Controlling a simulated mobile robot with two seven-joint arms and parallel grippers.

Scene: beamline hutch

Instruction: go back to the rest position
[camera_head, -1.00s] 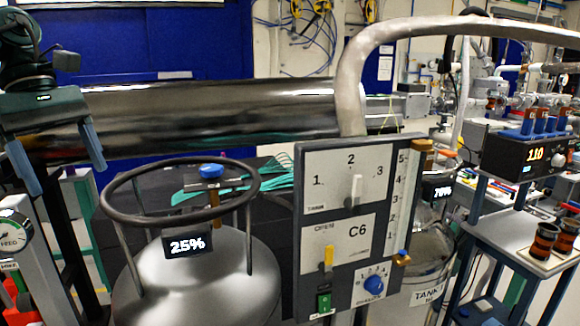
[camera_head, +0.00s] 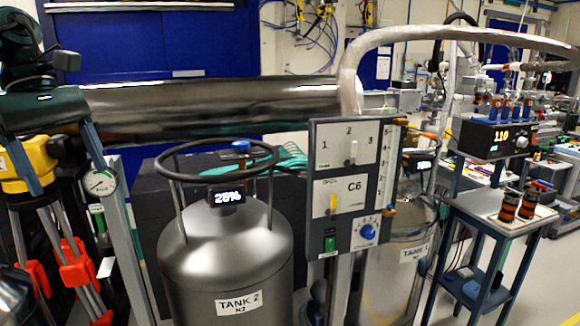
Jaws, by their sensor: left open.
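My left gripper (camera_head: 62,172) is at the left side of the view, pointing down. Its two blue-grey fingers are apart with nothing between them. It appears in front of a yellow and red tripod and left of the grey tank marked TANK 2 (camera_head: 225,262). My right gripper is not in view.
A control panel (camera_head: 336,246) marked C6 stands right of the tank, with a second tank (camera_head: 392,285) behind it. A dial gauge (camera_head: 100,182) is on a post at left. A blue-framed cart (camera_head: 478,206) stands at right. A large metal pipe (camera_head: 220,106) runs behind.

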